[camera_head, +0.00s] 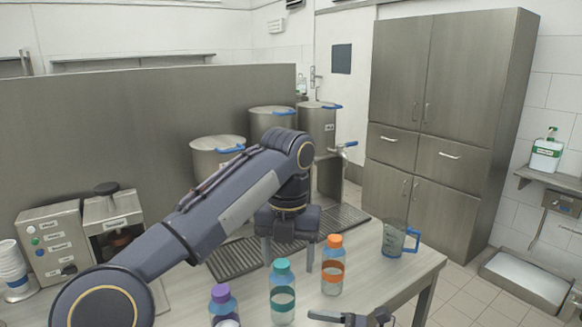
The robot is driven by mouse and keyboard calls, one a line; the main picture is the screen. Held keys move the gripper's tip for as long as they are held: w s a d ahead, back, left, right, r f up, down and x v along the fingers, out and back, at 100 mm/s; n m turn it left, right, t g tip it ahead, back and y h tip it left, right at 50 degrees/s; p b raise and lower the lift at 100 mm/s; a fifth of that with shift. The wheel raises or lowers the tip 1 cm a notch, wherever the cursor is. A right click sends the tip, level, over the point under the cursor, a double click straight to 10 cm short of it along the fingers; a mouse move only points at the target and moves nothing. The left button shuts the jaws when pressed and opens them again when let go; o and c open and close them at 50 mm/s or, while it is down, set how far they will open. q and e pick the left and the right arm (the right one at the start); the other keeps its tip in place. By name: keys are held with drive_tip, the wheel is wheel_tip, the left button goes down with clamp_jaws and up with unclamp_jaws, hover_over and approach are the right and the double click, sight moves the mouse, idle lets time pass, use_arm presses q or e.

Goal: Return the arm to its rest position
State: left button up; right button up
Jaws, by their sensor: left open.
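My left arm comes in from the left and bends down over the counter. My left gripper (289,248) is open and points down, with its fingers apart and nothing seen between them. In the picture it is just above and behind a teal-capped bottle (283,303) and left of an orange-capped bottle (333,282). A clear measuring jug with a blue handle (395,240) stands to the right on the counter. Part of my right gripper (350,319) shows at the bottom edge; the rest is cut off, so its opening is unclear.
A purple-capped bottle (223,303) stands at the front. Several steel urns (318,130) with blue handles stand behind my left arm, by a slotted drip tray (235,262). The counter's right end (425,270) is bare.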

drive_tip(key=s+a+f+n+g+h, duration=0.2)
drive_tip(key=s+f+n+g+h, duration=0.25)
drive_tip(key=s+n, duration=0.25)
use_arm(q)
drive_tip(key=s+a+n+t+h, duration=0.1)
drive_tip(key=s+a+n, duration=0.4)
drive_tip(key=a+n, duration=0.3)
drive_tip(key=s+a+n+t, duration=0.1)
drive_tip(key=s+a+n, duration=0.3)
drive_tip(key=a+n, duration=0.4)
drive_tip(key=s+a+f+n+t+h, duration=0.1)
drive_tip(key=s+a+f+n, duration=0.1)
drive_tip(key=s+f+n, duration=0.5)
drive_tip(key=s+a+f+n+t+h, duration=0.1)
drive_tip(key=s+f+n, duration=0.7)
drive_tip(key=n, duration=0.8)
drive_tip(key=shift+s+a+n+t+h, duration=0.4)
drive_tip(key=shift+s+a+t, duration=0.3)
drive_tip(key=shift+s+a, duration=0.45)
use_arm(e)
drive_tip(key=s+d+r+n+t+h, duration=0.3)
drive_tip(key=s+d+r+n+h, duration=0.1)
drive_tip(key=s+d, duration=0.4)
drive_tip(key=s+d+r+n+t+h, duration=0.3)
drive_tip(key=s+d+r+n+h, duration=0.1)
drive_tip(key=s+d+n, duration=0.3)
drive_tip(key=shift+s+d+r+n+h, duration=0.35)
drive_tip(key=shift+s+d, duration=0.2)
drive_tip(key=shift+s, duration=0.45)
